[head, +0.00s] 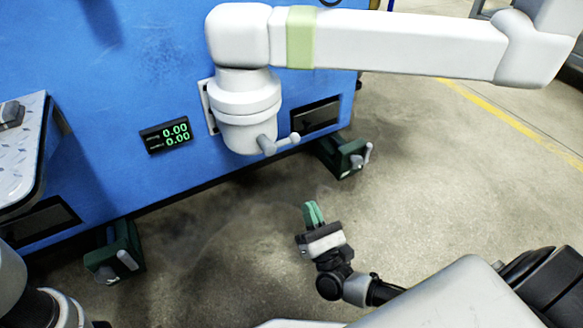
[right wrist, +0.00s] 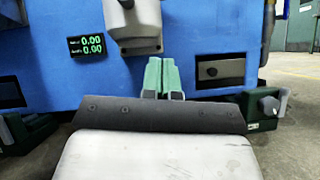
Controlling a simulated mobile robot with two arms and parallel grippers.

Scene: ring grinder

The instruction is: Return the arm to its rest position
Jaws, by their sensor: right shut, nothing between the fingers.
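My right gripper (head: 313,213) is in the lower middle of the head view, with green fingers. It is shut and empty, held over the open floor in front of the blue machine. In the right wrist view the two green fingers (right wrist: 162,76) lie side by side, pointing toward the blue machine, with nothing between them. My right arm comes in from the lower right of the head view. Part of my left arm shows at the lower left edge, but its gripper is out of view.
The blue machine (head: 150,70) carries a display (head: 166,136) and a white jointed arm (head: 400,42) reaching right overhead. Green feet (head: 343,157) stand at its base. A metal-topped table (head: 22,150) is at the left. Concrete floor (head: 450,160) is clear at the right.

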